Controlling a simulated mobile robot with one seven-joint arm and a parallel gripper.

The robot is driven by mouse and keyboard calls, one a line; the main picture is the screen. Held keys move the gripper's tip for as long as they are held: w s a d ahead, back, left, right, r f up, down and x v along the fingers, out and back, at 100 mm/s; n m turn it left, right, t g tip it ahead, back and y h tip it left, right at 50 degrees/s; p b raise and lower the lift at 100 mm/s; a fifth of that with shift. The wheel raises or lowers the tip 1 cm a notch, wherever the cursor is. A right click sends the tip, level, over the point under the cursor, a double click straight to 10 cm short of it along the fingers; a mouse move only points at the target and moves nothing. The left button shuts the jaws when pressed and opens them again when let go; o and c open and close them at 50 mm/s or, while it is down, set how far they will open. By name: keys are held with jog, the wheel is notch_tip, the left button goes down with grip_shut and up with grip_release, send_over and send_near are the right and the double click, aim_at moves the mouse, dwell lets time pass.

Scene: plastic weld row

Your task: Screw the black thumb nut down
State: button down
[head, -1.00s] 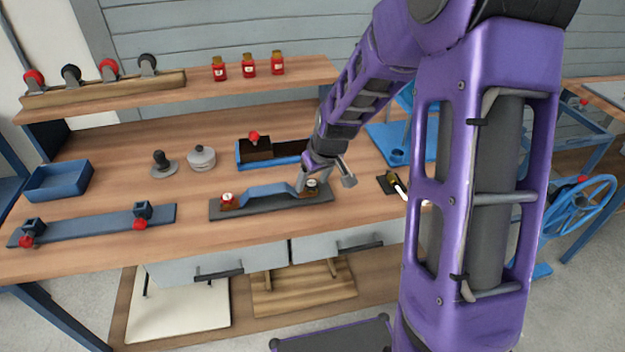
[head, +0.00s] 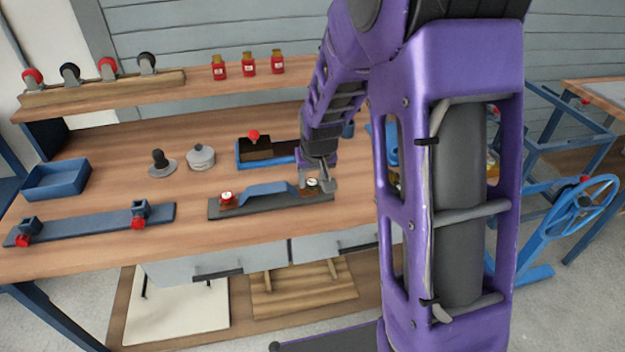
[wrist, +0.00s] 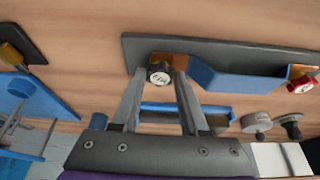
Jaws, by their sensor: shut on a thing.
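The black thumb nut (wrist: 160,77) has a pale marked top and sits at one end of the dark base plate (wrist: 215,47), over a brown block. In the head view the nut's pale top (head: 312,183) shows at the right end of the plate (head: 275,207). My gripper (wrist: 161,74) is shut on the black thumb nut, with one finger on each side of it. It also shows in the head view (head: 318,185). A blue bridge piece (head: 268,188) spans the plate to a red nut (head: 226,196) at its left end. How far down the black nut sits is not clear.
A blue tray with a brown block (head: 265,152) lies behind the plate. A grey round pot (head: 201,158) and a dark knob on a disc (head: 160,163) stand left of it. A blue rail with red knobs (head: 90,224) lies at the front left.

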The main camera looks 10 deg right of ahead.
aim_at(311, 185)
jog(key=m+h, duration=0.1)
jog(key=m, duration=0.1)
jog(key=shift+w+a+m, duration=0.1)
jog(key=shift+m, duration=0.3)
jog(key=m, duration=0.1)
jog(key=m+h+p, duration=0.1)
jog(key=m+p, duration=0.1)
jog(key=shift+w+r+m+g, duration=0.1)
jog(key=shift+r+m+g, duration=0.2)
jog(key=shift+m, duration=0.1)
jog(key=shift+c, duration=2.3)
grip_release()
jog(key=shift+f+h, duration=0.3)
jog(key=o, duration=0.5)
jog(key=shift+c, duration=0.2)
jog(key=shift+r+p, duration=2.55)
jog(key=shift+r, duration=0.9)
